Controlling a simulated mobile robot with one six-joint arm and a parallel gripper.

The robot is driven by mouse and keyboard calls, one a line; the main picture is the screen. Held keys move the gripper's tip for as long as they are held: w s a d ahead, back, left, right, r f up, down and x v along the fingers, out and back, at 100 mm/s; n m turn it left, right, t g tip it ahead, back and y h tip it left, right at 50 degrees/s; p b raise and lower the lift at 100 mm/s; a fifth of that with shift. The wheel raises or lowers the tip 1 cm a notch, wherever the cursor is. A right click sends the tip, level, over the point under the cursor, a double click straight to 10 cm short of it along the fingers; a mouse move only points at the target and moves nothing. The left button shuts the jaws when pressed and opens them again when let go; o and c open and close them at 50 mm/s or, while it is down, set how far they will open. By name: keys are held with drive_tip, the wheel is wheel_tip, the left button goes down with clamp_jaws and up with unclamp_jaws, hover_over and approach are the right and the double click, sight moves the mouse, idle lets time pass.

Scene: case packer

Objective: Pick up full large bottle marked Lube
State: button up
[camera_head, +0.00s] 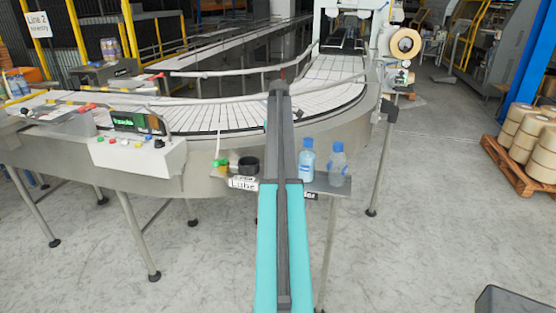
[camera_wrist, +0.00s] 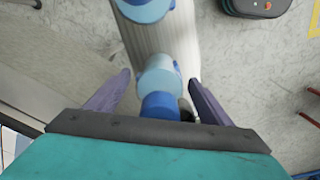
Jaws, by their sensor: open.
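In the head view, a small grey shelf on the side of the conveyor holds a bottle filled with light blue liquid (camera_head: 307,162). A second blue-capped bottle (camera_head: 338,168) stands to its right and looks clearer. A "Lube" label (camera_head: 243,184) is on the shelf's left front edge; my arm hides the shelf's middle. In the wrist view, my gripper (camera_wrist: 159,78) is open, its fingers either side of a light blue bottle with a darker blue cap (camera_wrist: 160,105). I cannot tell whether they touch it. Another blue bottle (camera_wrist: 145,8) is beyond, at the top edge. No bottle marking is readable.
A black cup (camera_head: 248,166) and a green-topped item (camera_head: 220,162) are at the shelf's left. The curved conveyor (camera_head: 325,85) lies behind, and a control box (camera_head: 135,150) stands left. A shelf support leg (camera_head: 327,240) is below.

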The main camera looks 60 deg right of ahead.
drive_tip(key=c, duration=1.5)
drive_tip(key=shift+r, duration=0.15)
drive_tip(key=shift+d+r+b, duration=0.1)
drive_tip(key=shift+r+b, duration=0.85)
drive_tip(key=shift+r, duration=0.6)
drive_tip(key=shift+s+a+r+b, duration=0.25)
drive_tip(key=shift+s+a+b, duration=0.5)
drive_tip(key=shift+s+a, duration=1.15)
drive_tip(key=shift+s+a+r+b, duration=0.3)
drive_tip(key=shift+s+a+b, duration=0.4)
drive_tip(key=shift+s+a, duration=1.2)
drive_tip(key=shift+s+a+r+b, duration=0.25)
drive_tip(key=shift+s+a+b, duration=0.5)
drive_tip(key=shift+s+a, duration=1.15)
drive_tip(key=shift+w+a, duration=0.45)
drive_tip(key=shift+w, duration=0.1)
